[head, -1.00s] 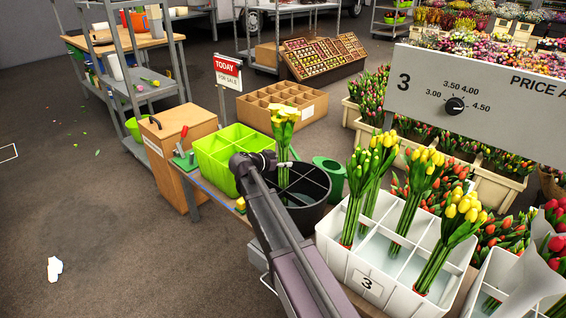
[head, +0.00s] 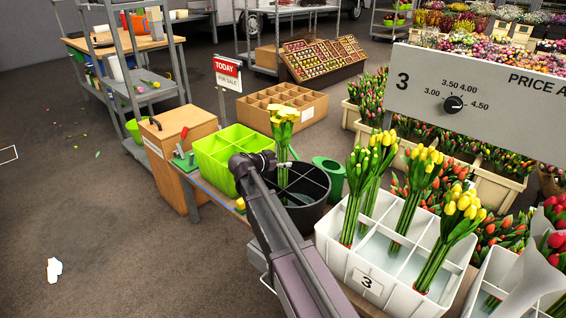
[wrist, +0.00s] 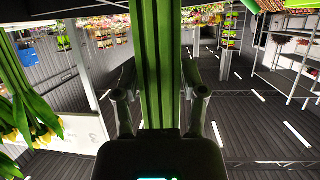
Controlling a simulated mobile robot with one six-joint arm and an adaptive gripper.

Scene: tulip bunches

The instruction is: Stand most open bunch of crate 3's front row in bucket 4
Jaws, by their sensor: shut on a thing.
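My gripper (wrist: 160,95) is shut on the green stems of a tulip bunch (wrist: 158,40). In the head view, this bunch (head: 284,118) is upright with widely open yellow blooms, above or inside the dark round bucket (head: 315,216). My arm hides part of the bucket, and I cannot tell whether the stem ends touch its floor. The bucket has inner dividers; no number on it is readable. White crate 3 (head: 340,262) is to the right, with several yellow bunches (head: 443,240) standing in its compartments and some compartments empty.
A lime green divided bin (head: 212,166) stands left of the dark bucket. A green watering can (head: 329,177) is close behind it. A grey price board (head: 480,95) covers the upper right. Another white crate (head: 497,275) stands at the lower right.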

